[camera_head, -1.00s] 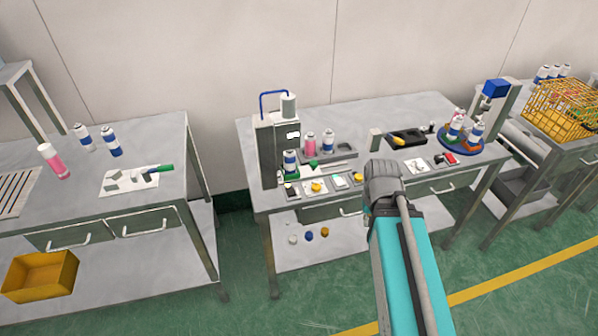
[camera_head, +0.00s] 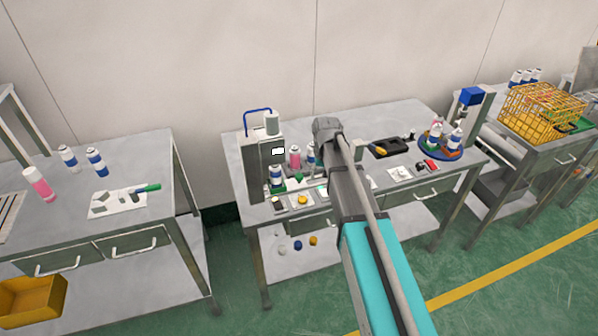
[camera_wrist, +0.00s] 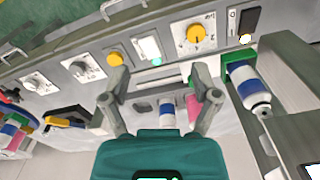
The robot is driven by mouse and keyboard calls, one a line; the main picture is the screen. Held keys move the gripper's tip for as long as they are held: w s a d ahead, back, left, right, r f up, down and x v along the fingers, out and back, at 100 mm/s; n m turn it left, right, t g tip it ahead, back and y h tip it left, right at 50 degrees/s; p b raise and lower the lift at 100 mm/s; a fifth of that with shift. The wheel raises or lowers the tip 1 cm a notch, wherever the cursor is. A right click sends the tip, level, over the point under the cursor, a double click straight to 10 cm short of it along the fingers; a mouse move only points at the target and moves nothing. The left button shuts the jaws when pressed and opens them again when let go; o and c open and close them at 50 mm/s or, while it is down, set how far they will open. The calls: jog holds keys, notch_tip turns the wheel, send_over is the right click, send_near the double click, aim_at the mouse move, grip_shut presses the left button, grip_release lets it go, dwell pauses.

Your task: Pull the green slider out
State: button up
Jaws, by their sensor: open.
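A white and blue can (camera_head: 276,174) stands upright in a green holder (camera_head: 277,188) at the base of the grey crimping machine (camera_head: 262,160). The holder (camera_wrist: 238,60) and can (camera_wrist: 252,88) also show at the right of the wrist view. A smaller green piece (camera_head: 299,176) shows right of the can in the head view. I cannot tell for certain which green part is the slider. My gripper (camera_wrist: 160,74) is open and empty above the bench, to the left of the can and holder in the wrist view. In the head view my arm hides its fingers.
A control panel with a yellow knob (camera_wrist: 196,33) lies along the bench's front edge. A black tray (camera_head: 388,148) and a round can carousel (camera_head: 440,154) stand to the right. The machine column borders the can closely.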

notch_tip(320, 180, up, 2)
jog(key=r+p, duration=0.1)
jog(key=p, duration=0.1)
send_over(299, 176)
jog(key=shift+w+f, duration=0.2)
jog(key=shift+f, duration=0.05)
jog(key=shift+f, duration=0.2)
notch_tip(299, 176, down, 13)
jog(key=b, duration=1.4)
jog(key=shift+f, duration=0.2)
grip_shut()
